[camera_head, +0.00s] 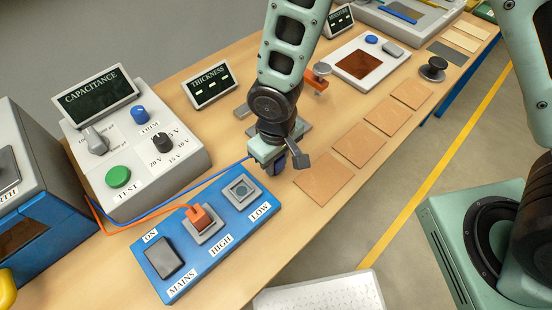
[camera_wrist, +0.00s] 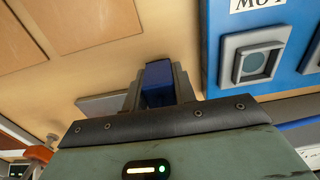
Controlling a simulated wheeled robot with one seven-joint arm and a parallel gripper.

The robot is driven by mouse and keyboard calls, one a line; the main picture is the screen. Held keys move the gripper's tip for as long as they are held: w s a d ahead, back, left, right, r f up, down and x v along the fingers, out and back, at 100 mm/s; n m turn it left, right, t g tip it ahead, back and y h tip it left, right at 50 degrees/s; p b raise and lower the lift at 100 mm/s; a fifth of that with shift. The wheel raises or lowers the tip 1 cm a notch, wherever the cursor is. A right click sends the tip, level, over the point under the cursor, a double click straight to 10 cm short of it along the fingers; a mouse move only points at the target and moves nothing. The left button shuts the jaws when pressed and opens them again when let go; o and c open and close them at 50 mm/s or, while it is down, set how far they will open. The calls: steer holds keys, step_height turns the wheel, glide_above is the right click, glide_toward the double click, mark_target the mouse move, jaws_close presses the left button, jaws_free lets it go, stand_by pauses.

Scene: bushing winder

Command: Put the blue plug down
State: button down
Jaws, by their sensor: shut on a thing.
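My gripper (camera_head: 278,163) is over the bench, just behind and right of the blue socket panel (camera_head: 165,288). In the wrist view, its two fingers (camera_wrist: 158,88) are shut on the blue plug (camera_wrist: 158,75). In the head view the plug is mostly hidden by my gripper, and a blue cable (camera_head: 190,203) runs toward it. I cannot tell whether the plug touches the bench. The LOW socket (camera_head: 241,190) is empty, and it also shows in the wrist view (camera_wrist: 254,62) right of my gripper. An orange plug (camera_head: 202,218) sits in the HIGH socket.
The capacitance meter (camera_head: 182,159) stands left and the thickness display (camera_head: 210,86) behind. Several tan sheets (camera_head: 326,178) lie in a row on the bench (camera_head: 225,270) to the right. A grey flat piece lies behind my gripper. Bare wood shows between panel and sheets.

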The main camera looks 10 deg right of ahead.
steer(key=shift+f, duration=0.25)
steer(key=shift+f+b, duration=0.5)
steer(key=shift+f, duration=0.05)
steer(key=c, duration=1.1)
jaws_free()
steer(key=shift+r, duration=0.1)
